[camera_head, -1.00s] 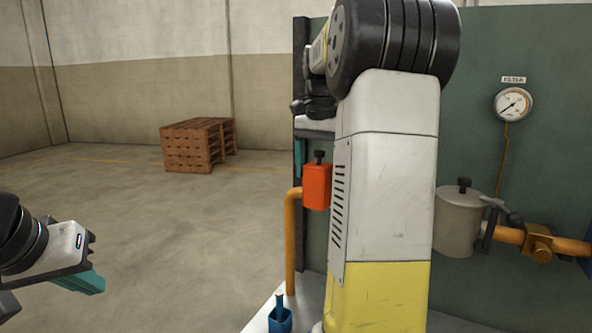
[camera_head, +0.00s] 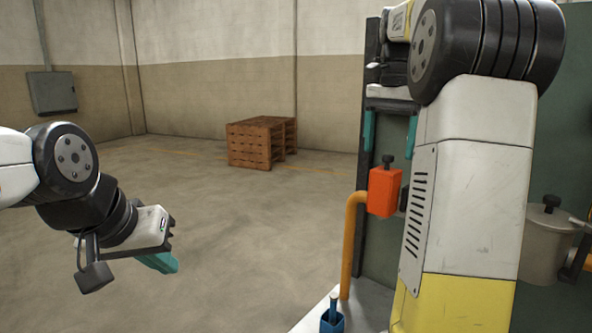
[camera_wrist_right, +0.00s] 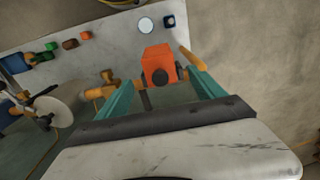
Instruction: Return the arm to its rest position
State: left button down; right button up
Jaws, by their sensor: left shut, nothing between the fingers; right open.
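My right gripper (camera_head: 390,140) hangs high in the head view, partly behind my large right arm, with its two teal fingers spread apart and pointing down. It is open and empty. A red-orange box with a black knob (camera_head: 384,191) is below the fingers. In the right wrist view the box (camera_wrist_right: 158,62) shows beyond and between the open fingers, apart from them as far as I can tell. My left gripper (camera_head: 160,263) is at the left over the floor, its teal fingers shut with nothing between them.
An orange pipe (camera_head: 352,245) rises from the white bench top (camera_head: 310,322) beside a blue holder (camera_head: 332,320). A grey canister (camera_head: 545,240) is at the right by the green panel. A wooden pallet stack (camera_head: 258,143) stands far back. Floor around my left gripper is clear.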

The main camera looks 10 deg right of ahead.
jog(key=s+a+f+n+t+y, duration=0.2)
jog(key=s+a+f+n+t, duration=0.4)
jog(key=s+a+f+n, duration=0.4)
jog(key=s+a+f, duration=0.3)
jog(key=s+a, duration=0.3)
jog(key=s, duration=0.1)
jog(key=shift+s+a+f, duration=0.3)
jog(key=shift+s, duration=0.05)
